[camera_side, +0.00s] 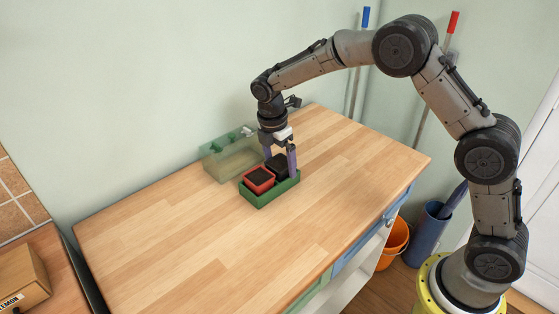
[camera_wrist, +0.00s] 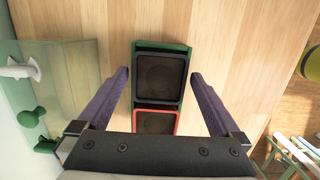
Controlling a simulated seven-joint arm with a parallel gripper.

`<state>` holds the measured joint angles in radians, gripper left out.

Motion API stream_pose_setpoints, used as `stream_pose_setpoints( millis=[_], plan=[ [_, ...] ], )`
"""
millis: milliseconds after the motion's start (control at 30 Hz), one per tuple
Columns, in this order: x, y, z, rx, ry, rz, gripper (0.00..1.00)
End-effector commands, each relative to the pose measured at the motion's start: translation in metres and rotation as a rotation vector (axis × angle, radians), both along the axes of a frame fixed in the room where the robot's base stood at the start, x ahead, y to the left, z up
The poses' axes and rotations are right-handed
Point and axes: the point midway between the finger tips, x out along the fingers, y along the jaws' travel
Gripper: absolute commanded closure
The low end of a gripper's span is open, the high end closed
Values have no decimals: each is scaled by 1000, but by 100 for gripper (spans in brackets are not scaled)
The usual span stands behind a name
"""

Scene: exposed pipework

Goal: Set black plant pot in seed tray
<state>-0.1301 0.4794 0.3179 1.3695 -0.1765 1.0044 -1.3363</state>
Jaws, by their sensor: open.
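The black plant pot (camera_wrist: 161,77), square and filled with dark soil, sits in the green seed tray (camera_wrist: 161,45) beside a red-rimmed pot. In the side view the black pot (camera_side: 277,163) is at the tray's far end, partly hidden by my fingers, and the tray (camera_side: 266,200) rests on the wooden table. My gripper (camera_wrist: 160,76) is open, its purple fingers on either side of the black pot with visible gaps. In the side view my gripper (camera_side: 280,152) is low over the tray, pointing down.
A red pot (camera_side: 258,179) fills the near end of the tray. A translucent greenish box (camera_side: 232,163) with green and white pieces stands close behind, near the wall. The table (camera_side: 170,230) is clear to the left and right.

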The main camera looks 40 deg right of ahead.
Motion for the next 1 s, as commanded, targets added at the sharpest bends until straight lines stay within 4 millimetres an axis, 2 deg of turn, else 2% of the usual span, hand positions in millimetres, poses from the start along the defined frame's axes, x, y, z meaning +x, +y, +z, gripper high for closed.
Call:
stream_pose_setpoints(
  millis=[167,400,600,800,1000],
  plan=[
    [1,3,21,1,-5,1,0],
    [1,10,70,1,-6,1,0],
    [1,16,104,1,-4,2,0],
    [0,18,119,0,-1,1,0],
    [-1,18,123,2,-4,-4,0]
  ],
)
